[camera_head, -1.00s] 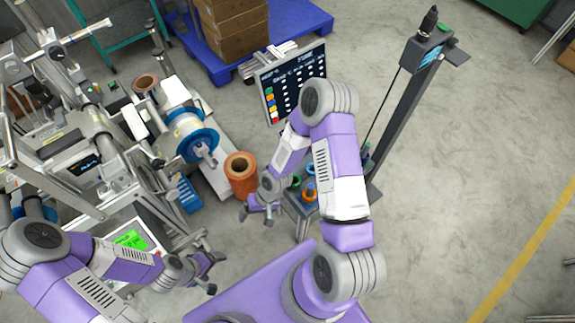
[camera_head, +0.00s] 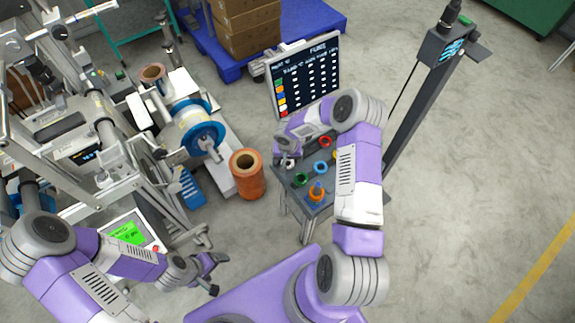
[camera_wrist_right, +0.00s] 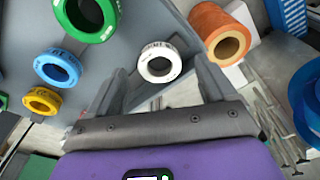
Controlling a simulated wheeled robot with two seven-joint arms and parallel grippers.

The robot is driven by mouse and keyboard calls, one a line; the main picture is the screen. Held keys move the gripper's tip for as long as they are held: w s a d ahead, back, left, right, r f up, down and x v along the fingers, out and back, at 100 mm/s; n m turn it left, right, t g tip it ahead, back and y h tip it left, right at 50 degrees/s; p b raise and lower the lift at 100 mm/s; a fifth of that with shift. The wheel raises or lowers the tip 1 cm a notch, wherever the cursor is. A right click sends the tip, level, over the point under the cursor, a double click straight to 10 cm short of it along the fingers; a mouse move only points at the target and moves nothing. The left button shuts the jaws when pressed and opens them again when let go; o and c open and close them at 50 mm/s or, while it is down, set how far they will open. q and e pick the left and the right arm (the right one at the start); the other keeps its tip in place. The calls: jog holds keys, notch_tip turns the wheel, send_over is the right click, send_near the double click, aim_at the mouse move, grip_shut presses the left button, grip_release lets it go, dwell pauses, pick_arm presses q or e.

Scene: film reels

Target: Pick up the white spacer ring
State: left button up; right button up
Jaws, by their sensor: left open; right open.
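In the right wrist view the white spacer ring (camera_wrist_right: 160,46) lies near the edge of a grey table (camera_wrist_right: 186,16), with dark lettering on its face. My right gripper (camera_wrist_right: 163,80) is open, with one finger on each side of the ring in the picture. I cannot tell whether the fingers touch it. In the head view my right gripper (camera_head: 286,153) is over the far left corner of the small table (camera_head: 336,184), partly hidden by its arm. My left gripper (camera_head: 209,272) is open and empty, low on the left, away from the table.
Green (camera_wrist_right: 67,30), blue (camera_wrist_right: 58,53) and yellow (camera_wrist_right: 42,91) rings lie beside the white one. A red ring (camera_head: 325,142) and an orange piece (camera_head: 316,197) share the table. A copper-coloured roll (camera_head: 248,184) stands left of it. A chart board (camera_head: 305,75) stands behind.

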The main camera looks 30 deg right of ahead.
jog(key=shift+d+f, duration=0.1)
jog(key=shift+f, duration=0.6)
jog(key=c, duration=1.1)
jog(key=shift+c, duration=0.2)
jog(key=shift+r, duration=0.15)
